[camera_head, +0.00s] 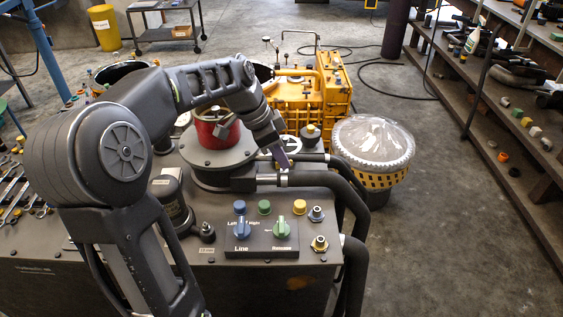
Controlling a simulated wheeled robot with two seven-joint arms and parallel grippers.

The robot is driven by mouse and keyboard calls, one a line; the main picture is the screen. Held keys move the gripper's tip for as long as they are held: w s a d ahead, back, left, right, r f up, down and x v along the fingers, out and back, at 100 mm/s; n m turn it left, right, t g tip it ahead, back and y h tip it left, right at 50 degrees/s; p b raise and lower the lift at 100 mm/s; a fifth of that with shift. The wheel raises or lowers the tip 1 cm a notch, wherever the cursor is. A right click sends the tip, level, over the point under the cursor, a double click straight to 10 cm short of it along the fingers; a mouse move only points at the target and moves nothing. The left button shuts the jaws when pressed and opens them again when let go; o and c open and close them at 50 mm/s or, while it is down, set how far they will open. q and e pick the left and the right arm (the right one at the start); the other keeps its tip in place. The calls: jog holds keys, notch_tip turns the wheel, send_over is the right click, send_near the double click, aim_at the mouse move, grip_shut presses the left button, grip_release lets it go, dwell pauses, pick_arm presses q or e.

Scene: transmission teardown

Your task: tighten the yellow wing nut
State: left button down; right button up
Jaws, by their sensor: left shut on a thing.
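My left arm comes in from the left and reaches over the dark machine to my left gripper (281,160). The gripper points down and to the right above the black hoses, behind the control panel. It is shut on a small purplish-grey piece, mostly hidden by the fingers; I cannot tell exactly what it is. My right gripper is not in view.
The control panel (262,255) has blue, green and yellow buttons and two knobs. A red pot (210,133) stands behind it. A yellow machine (318,95) and a plastic-covered basket (374,145) stand beyond.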

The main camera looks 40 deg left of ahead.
pick_arm(q)
jog(key=shift+w+a+m+g+h+b, duration=0.1)
jog(key=shift+m+g+h+b, duration=0.3)
jog(key=shift+m, duration=1)
jog(key=c, duration=1.6)
grip_release()
jog(key=shift+r, duration=0.1)
jog(key=v, duration=0.7)
jog(key=shift+r+p, duration=0.3)
jog(key=shift+a, duration=0.15)
